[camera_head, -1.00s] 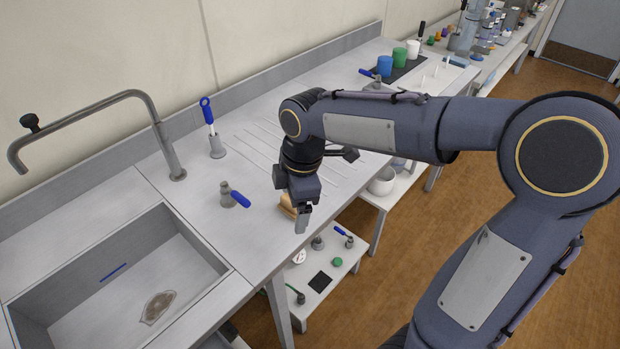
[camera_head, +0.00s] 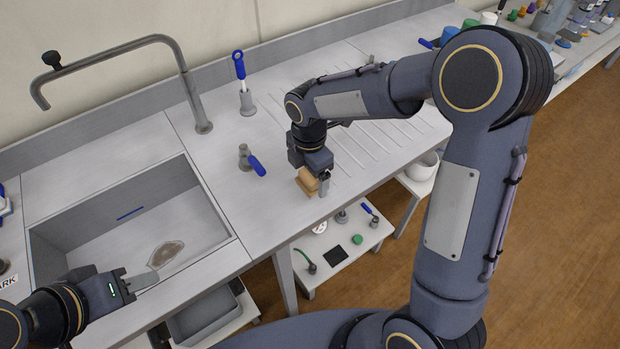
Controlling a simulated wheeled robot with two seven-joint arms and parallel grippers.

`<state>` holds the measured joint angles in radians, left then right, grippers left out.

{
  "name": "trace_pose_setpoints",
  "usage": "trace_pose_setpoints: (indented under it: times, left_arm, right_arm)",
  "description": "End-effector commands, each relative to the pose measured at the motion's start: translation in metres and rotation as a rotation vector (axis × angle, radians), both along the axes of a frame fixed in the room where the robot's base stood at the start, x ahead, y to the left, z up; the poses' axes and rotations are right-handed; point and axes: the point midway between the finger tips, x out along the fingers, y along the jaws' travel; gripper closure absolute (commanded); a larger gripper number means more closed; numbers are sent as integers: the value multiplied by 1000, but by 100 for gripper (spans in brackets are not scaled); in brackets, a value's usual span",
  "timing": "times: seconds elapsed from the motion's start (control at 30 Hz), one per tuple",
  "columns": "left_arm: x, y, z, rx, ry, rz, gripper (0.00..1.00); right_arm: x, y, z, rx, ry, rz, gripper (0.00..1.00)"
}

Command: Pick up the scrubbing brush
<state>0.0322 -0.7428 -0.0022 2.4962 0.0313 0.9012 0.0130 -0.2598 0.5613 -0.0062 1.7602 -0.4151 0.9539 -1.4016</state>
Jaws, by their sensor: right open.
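The scrubbing brush (camera_head: 308,184) looks like a small tan wooden block. It rests on the counter near its front edge, to the right of the sink. My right gripper (camera_head: 319,186) points down right at the brush. One grey finger shows at the brush's right side; the other finger is hidden, so I cannot tell whether the brush lies between them. The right jaws are open. My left gripper (camera_head: 142,282) is over the front part of the sink, away from the brush. Its finger gap does not show clearly.
The sink (camera_head: 190,220) holds a brownish, flat item (camera_head: 167,253) and a blue strip (camera_head: 130,213). A low shelf (camera_head: 335,255) with small items is below. The grooved counter (camera_head: 385,140) is clear.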

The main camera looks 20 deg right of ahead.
Motion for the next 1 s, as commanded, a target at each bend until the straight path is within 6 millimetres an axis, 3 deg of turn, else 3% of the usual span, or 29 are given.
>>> trace_pose_setpoints:
  times: [0.1,0.33,0.8,1.0]
  left_arm:
    - [0,0,1,0,0,0,64]
    - [0,0,1,0,0,0,64]
    - [0,0,1,0,0,0,64]
    - [0,0,1,0,0,0,64]
  right_arm:
    - [0,-1,-10,-1,2,-1,15]
    - [0,-1,-11,0,0,-2,15]
    - [0,-1,-11,0,0,-2,76]
    - [0,0,-11,0,-1,-2,78]
